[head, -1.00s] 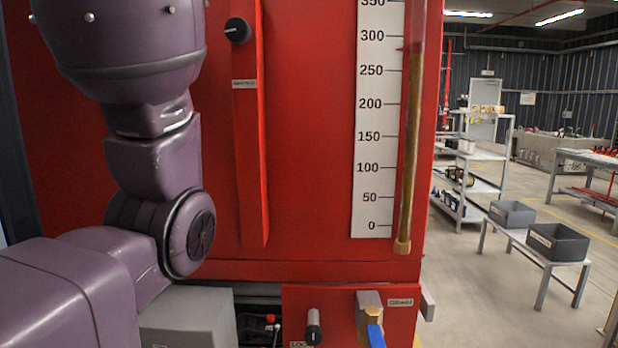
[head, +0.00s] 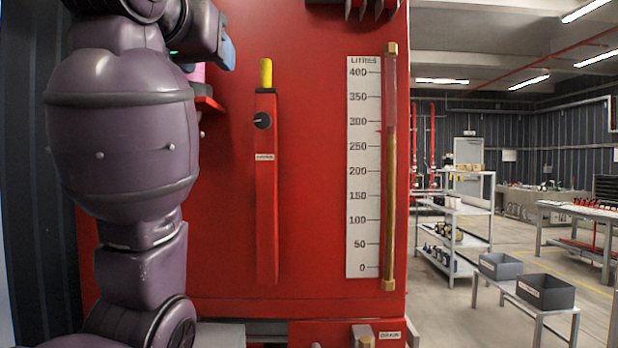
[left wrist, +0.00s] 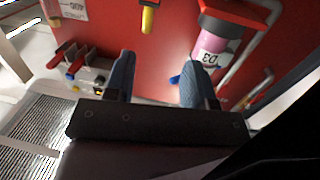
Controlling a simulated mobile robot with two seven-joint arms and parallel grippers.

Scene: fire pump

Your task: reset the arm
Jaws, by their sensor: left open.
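My left arm (head: 120,120) is purple and stands raised at the left of the head view, in front of the red panel (head: 310,200). My left gripper (head: 228,50) shows only in part near the top, with a blue fingertip beside the panel. In the left wrist view my left gripper (left wrist: 158,82) has its two blue fingers spread wide with nothing held between them. A pink cylinder marked 03 (left wrist: 208,50) sits beyond the right finger, apart from the grip. My right gripper is in neither view.
A yellow-topped red lever (head: 266,73) with a black knob stands on the panel. A litres gauge (head: 363,170) is to its right. A small red ledge (head: 208,104) juts out by my arm. Shelves (head: 455,225) and grey bins (head: 545,291) stand right, with open floor around them.

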